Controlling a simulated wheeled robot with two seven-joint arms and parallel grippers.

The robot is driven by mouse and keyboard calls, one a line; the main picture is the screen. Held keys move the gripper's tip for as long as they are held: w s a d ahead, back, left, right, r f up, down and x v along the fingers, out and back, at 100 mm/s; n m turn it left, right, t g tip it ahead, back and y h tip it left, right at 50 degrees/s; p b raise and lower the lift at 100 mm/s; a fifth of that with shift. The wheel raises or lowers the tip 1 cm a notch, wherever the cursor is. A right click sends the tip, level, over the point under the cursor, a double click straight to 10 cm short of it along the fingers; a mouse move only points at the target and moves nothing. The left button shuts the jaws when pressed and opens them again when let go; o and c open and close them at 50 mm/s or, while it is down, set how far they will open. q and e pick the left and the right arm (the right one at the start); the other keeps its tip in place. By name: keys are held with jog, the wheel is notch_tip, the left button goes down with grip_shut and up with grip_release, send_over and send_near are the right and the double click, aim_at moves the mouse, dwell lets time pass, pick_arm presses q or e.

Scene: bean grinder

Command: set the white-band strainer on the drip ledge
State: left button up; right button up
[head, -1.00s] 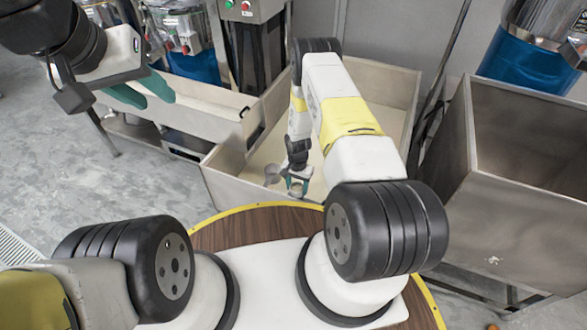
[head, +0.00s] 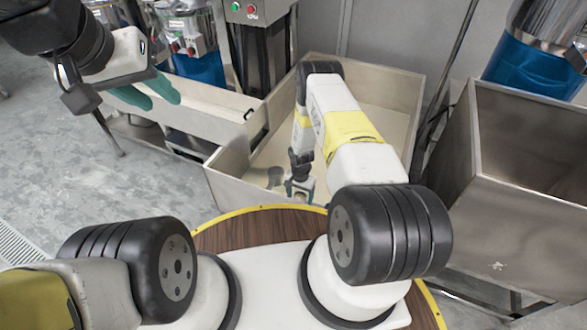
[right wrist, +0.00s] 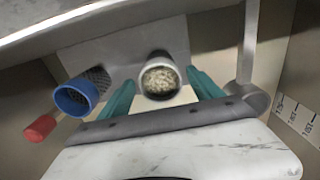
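The white-band strainer (right wrist: 160,78) shows in the right wrist view as a round cup with a pale rim and a speckled, light inside. It lies between the two teal fingers of my right gripper (right wrist: 162,92), with a small gap visible on each side. In the head view my right gripper (head: 300,189) is open, low inside the beige bin near its front wall. My left gripper (head: 146,95) is open and empty, raised at the upper left. I cannot make out the drip ledge for certain.
A blue-rimmed mesh strainer (right wrist: 77,98) lies left of the right gripper, near a red handle (right wrist: 40,128). A grey metal cup (right wrist: 248,100) with an upright handle is close on the right. The bin's walls (head: 232,190) surround the right gripper. A steel bin (head: 520,130) stands at right.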

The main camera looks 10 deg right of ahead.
notch_tip(320, 180, up, 46)
jog(key=n+t+y, duration=0.1)
jog(key=n+t, duration=0.1)
jog(key=t, duration=0.1)
jog(key=s+r+n+t, duration=0.1)
jog(key=s+r, duration=0.4)
jog(key=r, duration=0.2)
jog(key=s+r+n, duration=0.2)
jog(key=s+r, duration=0.3)
jog(key=r, duration=0.3)
jog(key=s+r+n+t, duration=0.1)
jog(key=s+r, duration=0.2)
jog(key=s, duration=0.4)
jog(key=s+a+r+n+t+y, duration=0.1)
jog(key=s+r, duration=0.2)
jog(key=s, duration=0.5)
jog(key=shift+r, duration=0.2)
